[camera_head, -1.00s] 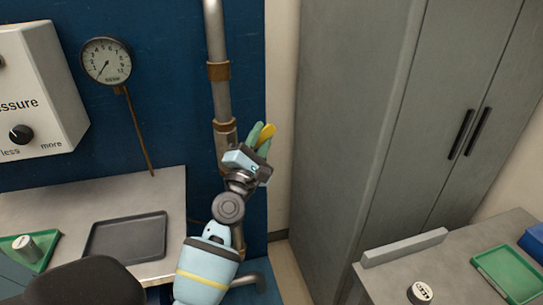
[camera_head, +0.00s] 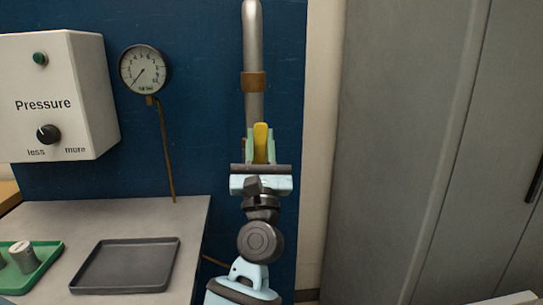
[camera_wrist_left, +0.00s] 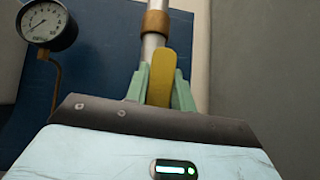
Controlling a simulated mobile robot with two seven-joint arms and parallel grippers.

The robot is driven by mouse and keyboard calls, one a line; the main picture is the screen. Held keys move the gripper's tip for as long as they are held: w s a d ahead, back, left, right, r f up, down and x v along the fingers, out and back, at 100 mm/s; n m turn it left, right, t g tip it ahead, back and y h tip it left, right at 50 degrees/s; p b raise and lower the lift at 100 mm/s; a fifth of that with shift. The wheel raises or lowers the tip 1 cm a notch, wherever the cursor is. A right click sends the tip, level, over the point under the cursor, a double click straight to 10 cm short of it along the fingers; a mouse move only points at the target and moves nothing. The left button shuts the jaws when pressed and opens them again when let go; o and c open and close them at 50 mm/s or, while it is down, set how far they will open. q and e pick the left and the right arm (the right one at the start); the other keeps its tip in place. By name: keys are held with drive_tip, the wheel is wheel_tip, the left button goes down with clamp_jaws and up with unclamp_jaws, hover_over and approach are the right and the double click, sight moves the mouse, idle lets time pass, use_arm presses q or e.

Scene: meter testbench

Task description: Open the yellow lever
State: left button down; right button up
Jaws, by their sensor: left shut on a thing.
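The yellow lever (camera_head: 261,141) stands upright in front of the vertical metal pipe (camera_head: 253,52). My left gripper (camera_head: 260,148) is shut on the lever, with its green fingers on either side of it. The left wrist view also shows the yellow lever (camera_wrist_left: 161,76) between the two fingers (camera_wrist_left: 160,92), in front of the pipe with its brass collar. The lever's lower end and its joint to the pipe are hidden behind my gripper. My right gripper is not in view.
A pressure gauge (camera_head: 145,69) hangs on the blue panel to the left, beside a white box with a black knob (camera_head: 48,134). A dark tray (camera_head: 127,266) lies on the bench. A grey cabinet (camera_head: 420,150) stands at the right.

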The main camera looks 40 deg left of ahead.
use_arm(q)
drive_tip(key=shift+s+a+r+n+g+y+b, duration=0.15)
drive_tip(key=shift+n+g+y, duration=0.1)
drive_tip(key=shift+n, duration=0.2)
drive_tip(key=shift+s+a+n+g+y+b, duration=0.15)
drive_tip(key=shift+n+g+y, duration=0.1)
drive_tip(key=shift+n, duration=0.2)
drive_tip(key=shift+n+g+y, duration=0.3)
drive_tip(key=shift+g, duration=0.1)
drive_tip(key=shift+s+r, duration=0.1)
drive_tip(key=c, duration=1.2)
unclamp_jaws()
